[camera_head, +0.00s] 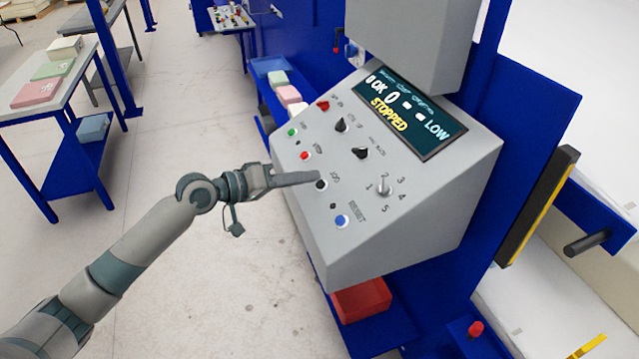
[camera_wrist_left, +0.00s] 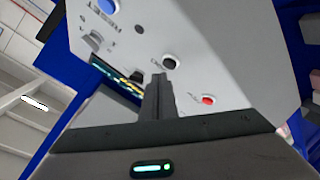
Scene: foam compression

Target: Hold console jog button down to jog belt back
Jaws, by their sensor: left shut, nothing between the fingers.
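The grey console (camera_head: 390,215) has a sloped face with a display (camera_head: 415,115) reading STOPPED and LOW. The black jog button (camera_head: 321,184) sits on the lower left of the face, between the red stop button (camera_head: 305,155) and the blue reset button (camera_head: 342,221). My left gripper (camera_head: 318,177) is shut and empty, its fingertips right at the jog button in the head view. In the left wrist view the shut fingers (camera_wrist_left: 158,80) point at the black jog button (camera_wrist_left: 171,62), which shows just beyond the tips. I cannot tell whether they touch it. My right gripper is not in view.
A black selector knob (camera_head: 361,153) and a numbered dial (camera_head: 384,188) stand out from the console face. A red bin (camera_head: 362,299) is below the console. A table with coloured foam blocks (camera_head: 50,70) stands at the left. The floor between is clear.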

